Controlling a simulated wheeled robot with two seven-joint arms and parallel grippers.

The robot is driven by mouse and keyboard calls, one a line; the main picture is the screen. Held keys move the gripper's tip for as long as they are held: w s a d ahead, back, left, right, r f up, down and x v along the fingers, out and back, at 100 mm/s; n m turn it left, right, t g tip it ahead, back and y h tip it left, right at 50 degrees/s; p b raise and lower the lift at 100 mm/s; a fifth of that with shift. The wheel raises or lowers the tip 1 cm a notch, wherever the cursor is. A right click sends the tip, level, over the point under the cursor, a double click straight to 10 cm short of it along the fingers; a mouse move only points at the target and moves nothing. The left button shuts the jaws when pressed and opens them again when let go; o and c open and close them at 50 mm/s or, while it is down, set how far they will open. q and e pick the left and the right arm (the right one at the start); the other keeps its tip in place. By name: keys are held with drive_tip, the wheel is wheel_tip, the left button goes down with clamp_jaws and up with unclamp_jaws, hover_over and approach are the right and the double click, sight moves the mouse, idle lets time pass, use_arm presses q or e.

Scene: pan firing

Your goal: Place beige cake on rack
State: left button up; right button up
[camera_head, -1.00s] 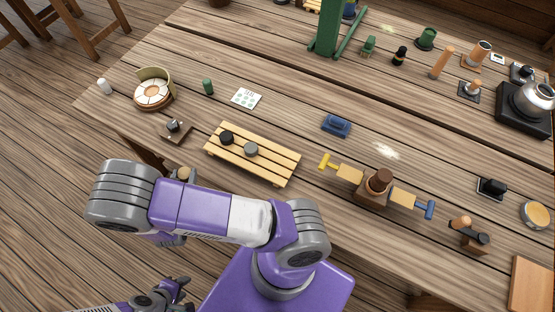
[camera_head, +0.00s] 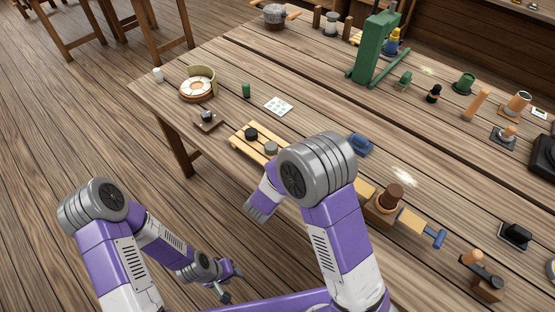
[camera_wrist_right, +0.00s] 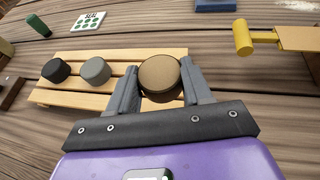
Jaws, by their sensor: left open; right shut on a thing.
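The beige cake (camera_wrist_right: 160,75), a round brownish-tan disc, is between the fingers of my right gripper (camera_wrist_right: 160,68), which is shut on it. In the right wrist view it is over the right part of the slatted wooden rack (camera_wrist_right: 75,98); I cannot tell whether it touches the slats. A black cake (camera_wrist_right: 55,70) and a grey cake (camera_wrist_right: 96,70) sit on the rack to its left. In the head view the rack (camera_head: 240,140) is partly covered by my right arm, which hides the right gripper and the beige cake. My left gripper (camera_head: 228,283) is open and empty, off the table's near side.
A small dark stamp-like tool (camera_head: 207,117) and a round segmented dish (camera_head: 196,90) stand left of the rack. A dotted white card (camera_head: 278,106) lies behind it, and a blue block (camera_head: 361,144) to the right. A wooden press with handles (camera_head: 386,205) is further right.

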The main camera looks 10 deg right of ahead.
drive_tip(key=w+d+r+n+t+y+b, duration=0.1)
drive_tip(key=w+r+n+y+b, duration=0.1)
drive_tip(key=w+r+b, duration=0.25)
drive_tip(key=f+b, duration=0.1)
drive_tip(key=f, duration=0.3)
drive_tip(key=f+b, duration=0.1)
drive_tip(key=f, duration=0.3)
drive_tip(key=shift+w+d+f, duration=0.1)
drive_tip(key=shift+d+f, duration=0.1)
drive_tip(key=shift+f, duration=0.2)
